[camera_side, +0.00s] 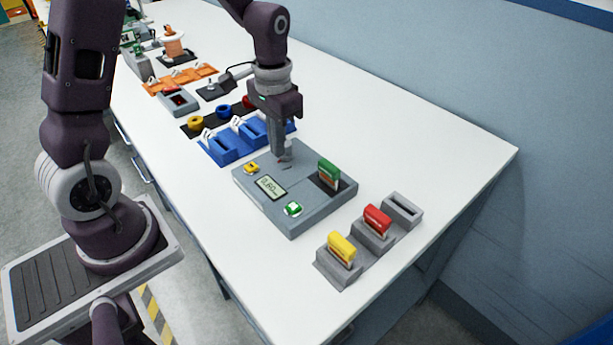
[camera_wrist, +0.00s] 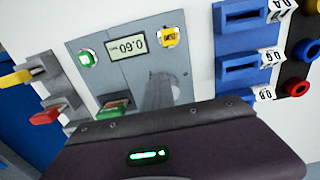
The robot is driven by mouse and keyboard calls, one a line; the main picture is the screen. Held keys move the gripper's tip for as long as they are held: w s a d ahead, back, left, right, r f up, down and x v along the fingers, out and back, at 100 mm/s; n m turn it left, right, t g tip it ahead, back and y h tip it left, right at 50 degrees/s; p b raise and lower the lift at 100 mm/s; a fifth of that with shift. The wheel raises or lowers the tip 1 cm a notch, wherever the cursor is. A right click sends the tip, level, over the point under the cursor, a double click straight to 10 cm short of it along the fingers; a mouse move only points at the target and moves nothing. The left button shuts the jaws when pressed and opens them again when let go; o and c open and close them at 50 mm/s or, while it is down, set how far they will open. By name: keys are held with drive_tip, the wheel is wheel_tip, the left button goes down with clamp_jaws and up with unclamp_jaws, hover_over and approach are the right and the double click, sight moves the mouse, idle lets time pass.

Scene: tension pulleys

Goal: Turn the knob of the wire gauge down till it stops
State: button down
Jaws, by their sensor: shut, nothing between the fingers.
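The wire gauge (camera_side: 290,215) is a grey box on the white table. Its display (camera_side: 272,187) appears to read 0.60; the display also shows in the wrist view (camera_wrist: 125,45). A yellow button (camera_side: 251,168) and a green button (camera_side: 293,209) flank the display. A green-handled piece (camera_side: 329,173) stands in a dark recess on the box. My gripper (camera_side: 284,158) is shut and empty, pointing down at the far corner of the gauge. I cannot make out the knob clearly; it seems hidden at my fingertips, and I cannot tell whether they touch it.
Grey holders with a yellow-handled piece (camera_side: 341,248) and a red-handled piece (camera_side: 377,220) stand at right, beside an empty grey holder (camera_side: 402,209). Blue labelled holders (camera_side: 222,147) and a black strip with coloured spools lie behind the gauge. The table's right side is clear.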

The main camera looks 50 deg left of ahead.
drive_tip(key=shift+w+a, duration=0.2)
drive_tip(key=shift+a, duration=0.1)
drive_tip(key=shift+a+r, duration=0.1)
drive_tip(key=shift+a, duration=0.7)
drive_tip(key=shift+w+a, duration=0.15)
drive_tip(key=shift+a, duration=0.05)
drive_tip(key=shift+s+a, duration=0.15)
drive_tip(key=shift+s, duration=0.2)
drive_tip(key=r, duration=0.6)
drive_tip(key=shift+s, duration=0.2)
